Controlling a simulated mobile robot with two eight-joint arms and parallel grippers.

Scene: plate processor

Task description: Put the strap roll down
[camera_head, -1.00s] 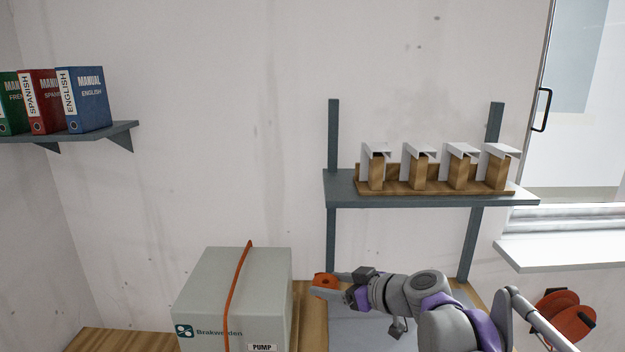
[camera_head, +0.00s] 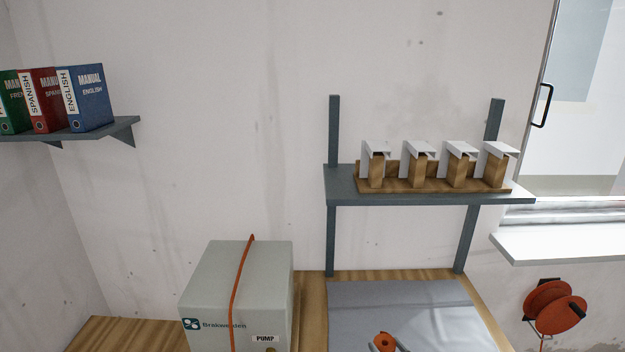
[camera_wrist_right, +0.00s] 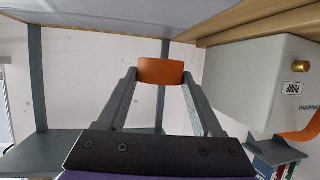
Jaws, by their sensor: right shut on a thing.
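The strap roll (camera_head: 384,342), a small orange roll with a hole in its middle, shows at the bottom edge of the head view, in front of the grey mat. In the right wrist view the strap roll (camera_wrist_right: 160,71) is pinched between the two fingertips of my right gripper (camera_wrist_right: 160,76). My right gripper (camera_head: 387,346) is shut on it; only the fingertips show in the head view. I cannot tell whether the roll touches the mat. My left gripper is in neither view.
The grey mat (camera_head: 400,305) lies on the wooden bench, mostly bare. A grey pump box (camera_head: 225,285) with an orange strap stands to its left. A shelf (camera_head: 430,198) with wooden holders hangs behind. An orange-red reel (camera_head: 552,308) is at right.

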